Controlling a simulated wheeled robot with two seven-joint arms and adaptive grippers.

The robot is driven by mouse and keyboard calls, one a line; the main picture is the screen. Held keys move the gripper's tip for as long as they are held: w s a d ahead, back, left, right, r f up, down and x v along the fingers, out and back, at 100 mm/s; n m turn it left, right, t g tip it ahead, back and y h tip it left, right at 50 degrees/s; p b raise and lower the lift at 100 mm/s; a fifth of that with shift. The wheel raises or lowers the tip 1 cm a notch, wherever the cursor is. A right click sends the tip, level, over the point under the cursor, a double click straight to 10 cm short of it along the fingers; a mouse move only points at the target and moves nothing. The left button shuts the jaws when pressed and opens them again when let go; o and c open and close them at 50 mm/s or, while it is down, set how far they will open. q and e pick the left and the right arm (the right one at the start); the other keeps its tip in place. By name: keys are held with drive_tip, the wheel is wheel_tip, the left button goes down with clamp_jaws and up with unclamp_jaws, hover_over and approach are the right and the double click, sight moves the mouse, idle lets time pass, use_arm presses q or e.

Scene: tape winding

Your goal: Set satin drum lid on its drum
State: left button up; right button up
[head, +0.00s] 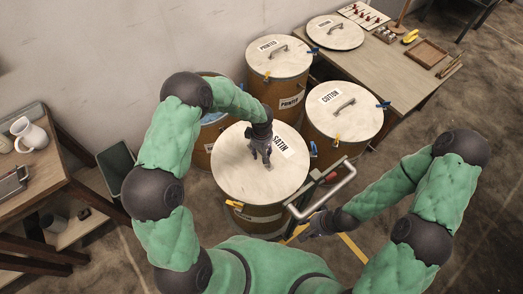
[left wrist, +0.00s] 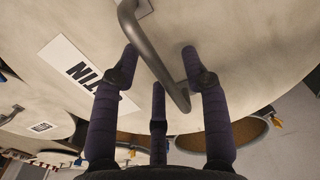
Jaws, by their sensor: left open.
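The pale round satin lid (head: 240,178) covers the top of its brown drum (head: 255,218) in the head view and looks flat. Its SATIN label (head: 281,141) faces up; part of the label (left wrist: 72,68) also shows in the left wrist view. My left gripper (head: 262,157) is over the middle of the lid, hiding the handle there. In the left wrist view, the open fingers (left wrist: 165,62) straddle the grey bar handle (left wrist: 150,50), with gaps visible beside it. My right gripper (head: 314,229) is low beside the drum, away from the lid; its fingers are too small to read.
The lidded PRINTED drum (head: 278,57) and COTTON drum (head: 345,112) stand behind and right. A metal trolley handle (head: 330,187) is near my right gripper. Tables stand left and back right.

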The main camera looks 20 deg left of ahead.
use_arm(q)
wheel_tip(320, 180, up, 12)
idle(0.5)
drive_tip(key=shift+w, duration=0.15)
idle(0.4)
